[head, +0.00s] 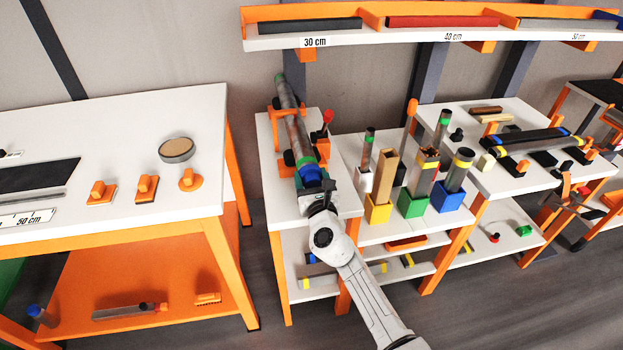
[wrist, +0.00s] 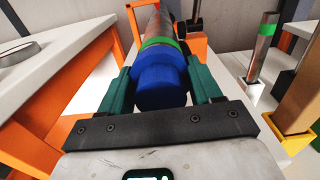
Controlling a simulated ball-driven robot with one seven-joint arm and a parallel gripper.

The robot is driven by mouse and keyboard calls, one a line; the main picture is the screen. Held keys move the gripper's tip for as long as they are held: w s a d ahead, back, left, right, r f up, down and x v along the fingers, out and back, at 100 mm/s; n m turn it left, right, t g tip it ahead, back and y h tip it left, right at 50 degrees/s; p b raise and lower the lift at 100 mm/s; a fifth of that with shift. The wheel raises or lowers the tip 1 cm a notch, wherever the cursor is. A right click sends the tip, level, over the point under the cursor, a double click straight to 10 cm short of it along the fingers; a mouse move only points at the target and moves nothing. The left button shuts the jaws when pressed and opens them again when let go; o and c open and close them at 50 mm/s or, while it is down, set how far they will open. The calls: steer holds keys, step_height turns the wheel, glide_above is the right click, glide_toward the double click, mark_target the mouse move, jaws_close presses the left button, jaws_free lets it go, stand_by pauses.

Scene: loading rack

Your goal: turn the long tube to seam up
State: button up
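The long tube (head: 295,128) is grey-brown with green bands and a blue end. It lies lengthwise over orange supports on a white-topped stand (head: 266,135). Its near end also shows in the wrist view (wrist: 152,27), with a green band (wrist: 160,45) just beyond the blue end cap (wrist: 160,82). My gripper (head: 312,180) is at this near end. In the wrist view my gripper's green fingers (wrist: 161,85) sit against both sides of the blue cap, with no clear gap. I cannot make out a seam on the visible surface.
A white-topped table (head: 110,150) stands to the left. To the right, upright tubes stand in yellow, green and blue holders (head: 447,196) close to the stand. A shelf (head: 430,36) with length labels runs above the back. A red-knobbed part (head: 327,118) stands beside the tube.

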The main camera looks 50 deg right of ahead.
steer(key=c, duration=0.4)
steer(key=shift+f+m, duration=0.1)
steer(key=shift+m, duration=0.2)
steer(key=m+b, duration=0.2)
steer(key=shift+f+m, duration=0.1)
steer(key=shift+m, duration=0.3)
steer(key=m+b, duration=0.3)
steer(key=m, duration=0.2)
steer(key=m+b, duration=0.1)
steer(key=m, duration=0.2)
steer(key=m+b, duration=0.2)
steer(key=shift+s+d+f+m, duration=0.1)
steer(key=shift+f+m, duration=0.05)
steer(key=shift+m, duration=0.25)
steer(key=m+b, duration=0.3)
steer(key=m, duration=0.2)
steer(key=shift+m, duration=0.3)
steer(key=shift+b, duration=0.3)
